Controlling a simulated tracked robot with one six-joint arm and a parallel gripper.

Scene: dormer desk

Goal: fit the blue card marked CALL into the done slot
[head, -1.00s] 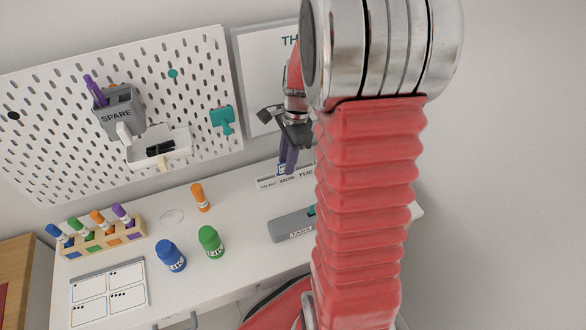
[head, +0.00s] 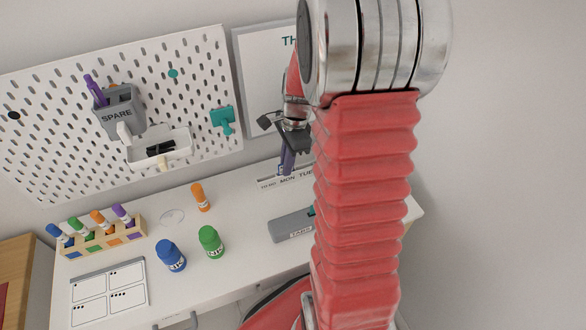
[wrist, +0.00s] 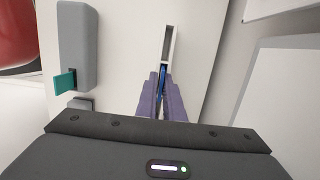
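My gripper (head: 285,172) has purple fingers pointing down at the white day strip (head: 266,184) at the back of the desk. In the wrist view the fingers (wrist: 161,82) are close together with a thin blue card (wrist: 163,74) between them. The card is seen edge-on, so its marking cannot be read. It is in line with the white strip (wrist: 168,42), which has a narrow dark slot. Whether the card's lower edge is inside the slot is hidden. The strip's lettering reads MON and TUE; my arm hides its right part.
A grey TABS dispenser (head: 291,226) with a teal tab stands in front of the strip. The pegboard (head: 70,110) and a wall sheet (head: 262,80) rise behind.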

